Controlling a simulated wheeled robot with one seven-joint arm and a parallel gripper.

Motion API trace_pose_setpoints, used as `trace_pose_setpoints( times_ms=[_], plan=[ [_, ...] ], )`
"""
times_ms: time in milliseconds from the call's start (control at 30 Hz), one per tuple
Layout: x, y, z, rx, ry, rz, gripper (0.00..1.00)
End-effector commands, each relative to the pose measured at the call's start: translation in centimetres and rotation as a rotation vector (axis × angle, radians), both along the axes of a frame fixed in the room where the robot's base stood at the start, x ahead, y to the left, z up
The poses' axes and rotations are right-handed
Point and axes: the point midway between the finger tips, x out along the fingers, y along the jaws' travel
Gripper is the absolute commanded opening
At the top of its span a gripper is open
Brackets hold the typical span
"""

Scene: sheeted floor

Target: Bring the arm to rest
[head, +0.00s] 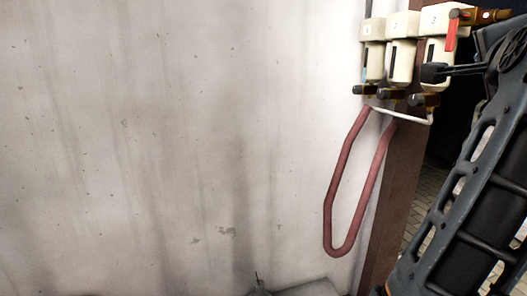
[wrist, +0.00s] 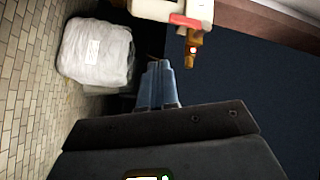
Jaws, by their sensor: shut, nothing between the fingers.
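My gripper (head: 434,73) is at the right of the head view, in front of the cream unit marked 3 (head: 437,48). In the wrist view the two fingers of my gripper (wrist: 158,66) lie together, shut, with nothing seen between them. I cannot tell whether the fingers touch the unit. My arm runs down the right edge of the head view.
Units marked 1 (head: 374,48) and 2 (head: 403,60) stand beside unit 3. A red hose loop (head: 331,215) hangs below them, beside a brown post (head: 393,200). A stained pale wall (head: 160,150) fills the left. A white wrapped bale (wrist: 95,55) stands on paving (wrist: 30,90).

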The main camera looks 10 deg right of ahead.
Motion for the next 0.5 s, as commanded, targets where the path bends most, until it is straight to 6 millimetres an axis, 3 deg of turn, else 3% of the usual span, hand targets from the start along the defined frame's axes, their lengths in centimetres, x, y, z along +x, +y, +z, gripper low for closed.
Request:
trace_pose_setpoints(
  times_ms=[267,500],
  plan=[
    [-0.1,1.8,-6.1,-0.356,0.141,0.03,0.0],
    [-1.6,3.9,-12.3,-0.614,0.247,0.101,0.0]
  ],
)
